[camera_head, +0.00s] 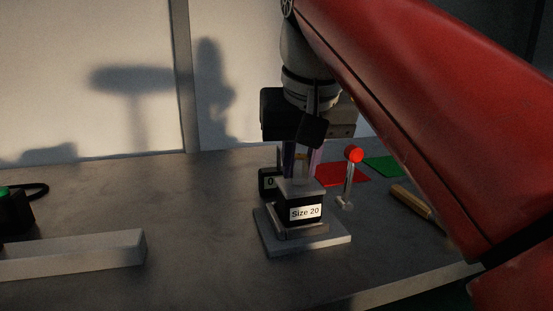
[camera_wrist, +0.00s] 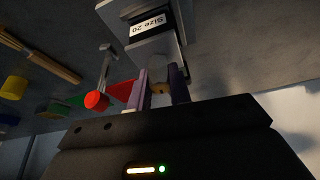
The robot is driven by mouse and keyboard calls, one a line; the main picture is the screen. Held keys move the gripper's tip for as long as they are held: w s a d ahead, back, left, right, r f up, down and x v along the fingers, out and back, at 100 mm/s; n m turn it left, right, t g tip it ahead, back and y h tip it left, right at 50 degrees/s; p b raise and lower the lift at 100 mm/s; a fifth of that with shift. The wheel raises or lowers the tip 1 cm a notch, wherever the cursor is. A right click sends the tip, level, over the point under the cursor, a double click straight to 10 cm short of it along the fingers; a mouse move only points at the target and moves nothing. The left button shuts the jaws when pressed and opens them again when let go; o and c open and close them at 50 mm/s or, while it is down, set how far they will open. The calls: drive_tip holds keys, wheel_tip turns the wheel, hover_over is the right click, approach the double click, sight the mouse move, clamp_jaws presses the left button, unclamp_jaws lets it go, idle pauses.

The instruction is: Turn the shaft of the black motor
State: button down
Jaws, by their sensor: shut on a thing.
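The black motor (camera_head: 305,213) carries a white "Size 20" label and sits upright in a grey holder on a pale base plate (camera_head: 270,243). It shows upside down in the wrist view (camera_wrist: 165,42). My gripper (camera_head: 300,175) points straight down over the motor, with its fingers at the motor's top.
A small black box (camera_head: 268,182) showing "0" stands behind the motor. A red-knobbed lever (camera_head: 354,155) stands close on the right. Red (camera_head: 343,174) and green (camera_head: 384,166) mats and a wooden-handled tool (camera_head: 412,201) lie beyond. A grey bar (camera_head: 75,254) lies left; bench between is clear.

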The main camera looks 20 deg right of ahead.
drive_tip(key=n+y, duration=0.1)
drive_tip(key=n, duration=0.3)
drive_tip(key=shift+n+y, duration=0.3)
drive_tip(key=shift+y, duration=0.1)
drive_tip(key=n, duration=0.2)
drive_tip(key=n+g+y, duration=0.1)
drive_tip(key=n, duration=0.1)
drive_tip(key=shift+n+y, duration=0.3)
drive_tip(key=n+g+y, duration=0.1)
drive_tip(key=n, duration=0.3)
drive_tip(key=shift+n+g+y, duration=0.4)
drive_tip(key=shift+n+g, duration=0.5)
drive_tip(key=shift+n, duration=1.2)
drive_tip(key=c, duration=1.3)
unclamp_jaws()
drive_tip(key=shift+a, duration=0.1)
